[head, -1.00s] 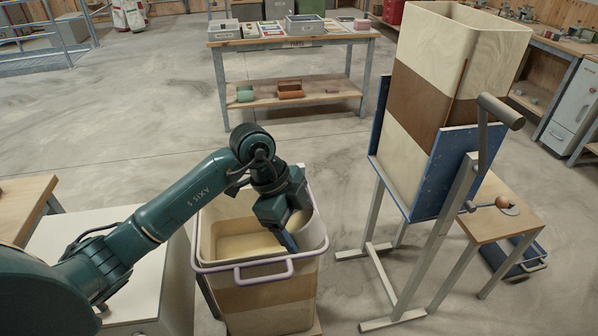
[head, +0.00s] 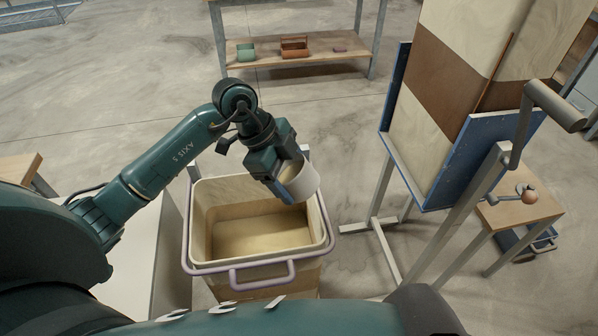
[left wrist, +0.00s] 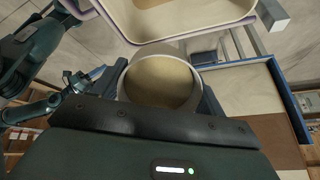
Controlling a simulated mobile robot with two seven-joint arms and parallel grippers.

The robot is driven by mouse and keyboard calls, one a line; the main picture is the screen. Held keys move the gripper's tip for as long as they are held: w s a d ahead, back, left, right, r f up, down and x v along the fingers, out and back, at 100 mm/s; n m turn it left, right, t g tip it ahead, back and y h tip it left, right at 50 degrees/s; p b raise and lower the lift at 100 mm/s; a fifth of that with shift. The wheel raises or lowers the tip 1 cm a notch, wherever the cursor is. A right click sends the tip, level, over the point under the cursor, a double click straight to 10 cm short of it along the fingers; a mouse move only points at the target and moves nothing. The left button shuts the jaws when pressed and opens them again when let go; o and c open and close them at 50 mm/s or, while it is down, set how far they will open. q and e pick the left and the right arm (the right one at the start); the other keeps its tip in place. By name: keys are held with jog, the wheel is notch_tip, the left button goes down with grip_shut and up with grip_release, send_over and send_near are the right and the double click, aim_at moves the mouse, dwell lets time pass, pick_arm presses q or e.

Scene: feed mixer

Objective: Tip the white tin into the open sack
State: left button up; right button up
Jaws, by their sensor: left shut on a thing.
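The white tin (head: 303,184) is in my left gripper (head: 284,190), which is shut on it, at the right rear rim of an open cream-lined container (head: 203,215) with a lavender frame. The tin leans a little in the head view; its open mouth and tan inside show. In the left wrist view the tin (left wrist: 193,104) sits between the fingers with tan inside, either feed or its bottom. Tan material (head: 262,236) covers the container's floor. I cannot tell whether this container is the sack. My right gripper is not in view.
A tall cream and brown box (head: 432,95) with blue panels (head: 480,150) and a grey crank (head: 553,105) stands on legs to the right. A small wooden table (head: 520,212) is beside it. A shelf (head: 300,73) is behind. Floor between is clear.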

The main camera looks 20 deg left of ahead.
pick_arm(q)
jog(key=s+a+t+h, duration=0.1)
jog(key=a+h, duration=0.5)
jog(key=h, duration=0.2)
jog(key=shift+f, duration=0.3)
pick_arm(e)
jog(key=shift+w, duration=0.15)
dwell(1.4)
